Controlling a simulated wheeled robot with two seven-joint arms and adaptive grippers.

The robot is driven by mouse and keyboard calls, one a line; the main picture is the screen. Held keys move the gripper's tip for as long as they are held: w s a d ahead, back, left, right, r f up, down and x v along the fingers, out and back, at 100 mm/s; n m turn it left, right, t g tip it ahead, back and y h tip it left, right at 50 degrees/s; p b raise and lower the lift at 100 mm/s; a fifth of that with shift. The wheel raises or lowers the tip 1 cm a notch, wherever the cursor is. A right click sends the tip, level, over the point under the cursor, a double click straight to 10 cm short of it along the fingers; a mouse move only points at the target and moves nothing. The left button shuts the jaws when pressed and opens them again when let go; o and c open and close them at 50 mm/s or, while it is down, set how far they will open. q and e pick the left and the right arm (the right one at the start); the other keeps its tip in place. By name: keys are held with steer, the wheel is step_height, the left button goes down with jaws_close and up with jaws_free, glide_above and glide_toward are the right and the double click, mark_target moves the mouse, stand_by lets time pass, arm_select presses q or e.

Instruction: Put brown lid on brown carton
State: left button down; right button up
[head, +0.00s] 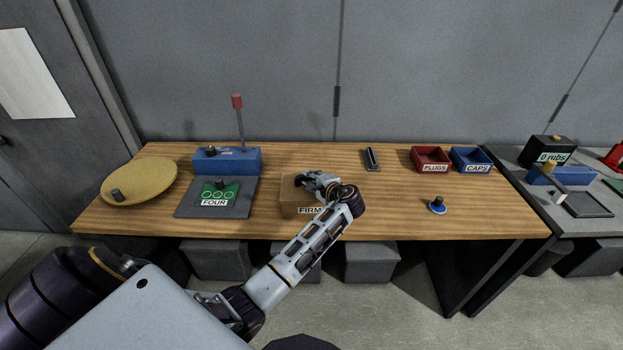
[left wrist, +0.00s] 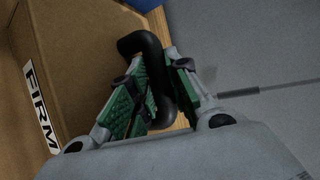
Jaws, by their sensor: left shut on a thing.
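The brown carton (head: 289,206) stands near the table's front edge, with a FIRM label on its front. Its brown side also shows in the left wrist view (left wrist: 70,50). My left gripper (head: 306,181) is over the carton's top, its arm passing in front of the carton's right part. In the left wrist view my left gripper (left wrist: 155,95) is shut, its green-padded fingers around a black bent handle (left wrist: 146,45). The handle is close against the brown surface. I cannot tell the brown lid apart from the carton, nor any gap between them. My right gripper is not in view.
Left of the carton are a grey mat (head: 190,206) marked FOUR, a blue block (head: 240,160) with a red-topped post and a round yellow disc (head: 150,180). To the right are a red PLUGS bin (head: 431,154), a blue CAPS bin (head: 470,155) and a blue knob (head: 437,206).

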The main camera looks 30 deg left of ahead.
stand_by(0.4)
arm_select(q)
steer(key=c, duration=1.3)
jaws_free()
steer(key=shift+o, duration=0.2)
steer(key=shift+f, duration=0.1)
steer(key=shift+d, duration=0.15)
steer(key=v, duration=1.2)
